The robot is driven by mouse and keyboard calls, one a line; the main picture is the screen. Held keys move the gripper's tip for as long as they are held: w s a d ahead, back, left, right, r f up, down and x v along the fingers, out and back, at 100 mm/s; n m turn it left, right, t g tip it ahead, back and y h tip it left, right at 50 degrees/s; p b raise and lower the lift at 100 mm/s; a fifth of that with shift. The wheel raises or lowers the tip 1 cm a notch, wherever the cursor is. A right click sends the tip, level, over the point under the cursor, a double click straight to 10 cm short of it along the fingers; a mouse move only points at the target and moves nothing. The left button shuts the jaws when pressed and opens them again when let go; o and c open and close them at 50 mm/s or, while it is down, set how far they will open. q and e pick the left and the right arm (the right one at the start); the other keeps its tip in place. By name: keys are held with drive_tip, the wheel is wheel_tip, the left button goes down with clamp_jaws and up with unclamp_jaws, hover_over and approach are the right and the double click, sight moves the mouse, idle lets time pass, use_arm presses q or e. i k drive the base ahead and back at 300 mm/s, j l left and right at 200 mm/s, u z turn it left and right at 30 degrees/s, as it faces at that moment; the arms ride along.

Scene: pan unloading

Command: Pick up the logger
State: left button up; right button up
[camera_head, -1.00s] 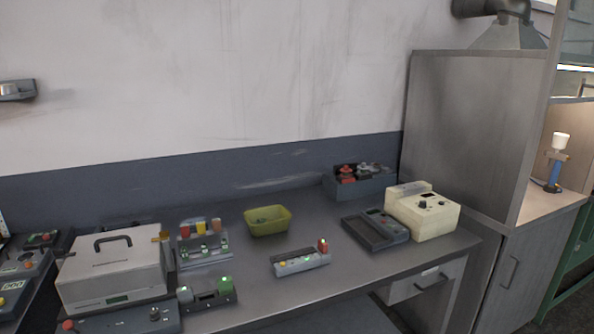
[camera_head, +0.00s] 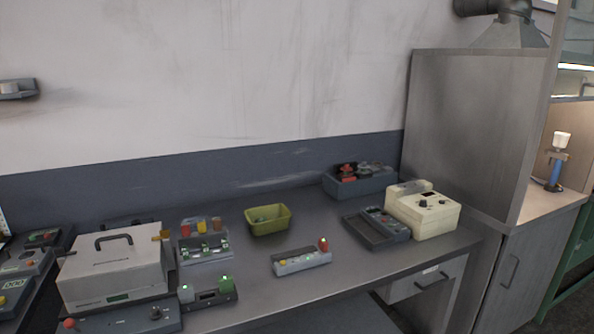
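I cannot tell for sure which device is the logger. A small grey device with a red-topped part and a yellow button (camera_head: 300,265) lies at the front middle of the bench. A second small grey device with a green block (camera_head: 209,295) stands at the front left. Neither of my grippers is in view, and nothing on the bench is held.
The grey bench (camera_head: 345,280) has free room at its front middle. A yellow-green bin (camera_head: 268,221), a rack of coloured vials (camera_head: 203,245), a large case with a handle (camera_head: 114,268) and a dark box of parts (camera_head: 360,183) stand on it. A tall cabinet (camera_head: 470,130) bounds the right.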

sight(303, 258)
drive_tip(key=i+l+u, duration=0.7)
